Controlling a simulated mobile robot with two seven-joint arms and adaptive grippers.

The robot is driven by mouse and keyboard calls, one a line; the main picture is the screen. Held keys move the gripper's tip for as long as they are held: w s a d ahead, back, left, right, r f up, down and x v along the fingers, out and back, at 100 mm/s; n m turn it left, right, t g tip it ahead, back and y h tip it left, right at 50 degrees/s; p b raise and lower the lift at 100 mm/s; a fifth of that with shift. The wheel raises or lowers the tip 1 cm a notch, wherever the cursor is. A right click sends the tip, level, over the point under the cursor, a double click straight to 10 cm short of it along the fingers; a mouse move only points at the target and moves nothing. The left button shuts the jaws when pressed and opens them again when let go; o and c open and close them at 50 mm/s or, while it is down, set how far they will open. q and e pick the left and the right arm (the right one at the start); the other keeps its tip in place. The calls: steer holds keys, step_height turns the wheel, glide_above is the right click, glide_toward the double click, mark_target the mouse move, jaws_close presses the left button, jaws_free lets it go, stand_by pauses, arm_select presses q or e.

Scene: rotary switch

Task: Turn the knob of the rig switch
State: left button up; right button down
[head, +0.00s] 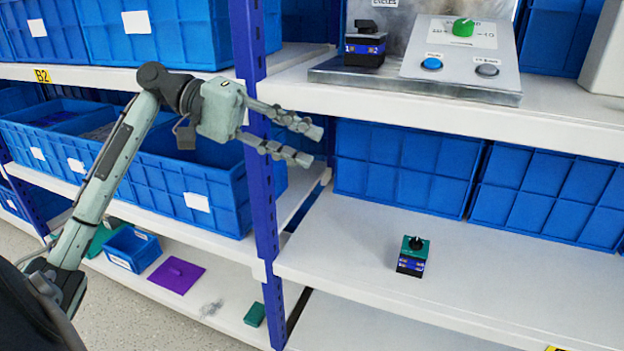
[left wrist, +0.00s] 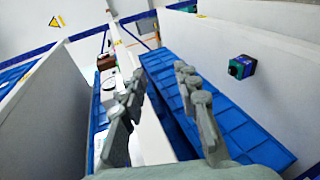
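On the upper right shelf stands a grey metal rig (head: 460,90) with a sloped panel. A black and blue switch (head: 365,46) with a black top sits on the rig's left part. The panel carries a green knob (head: 463,27), a blue button (head: 431,64) and a grey button (head: 487,70). A separate small switch (head: 413,256) with a green top and black knob stands on the shelf below; a similar switch shows in the left wrist view (left wrist: 241,67). My left gripper (head: 308,144) is open and empty, left of and below the rig, touching nothing visible. My right gripper is out of view.
A blue upright post (head: 257,130) stands behind my left gripper. The upper shelf's front edge (head: 450,117) lies to its right. Blue bins (head: 400,168) fill the back of the lower right shelf. Bare shelf surrounds the small switch.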

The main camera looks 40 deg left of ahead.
arm_select(q)
steer(key=w+f+n+t+y, duration=0.1)
steer(key=w+f, duration=0.2)
steer(key=f, duration=0.5)
steer(key=shift+d, duration=0.15)
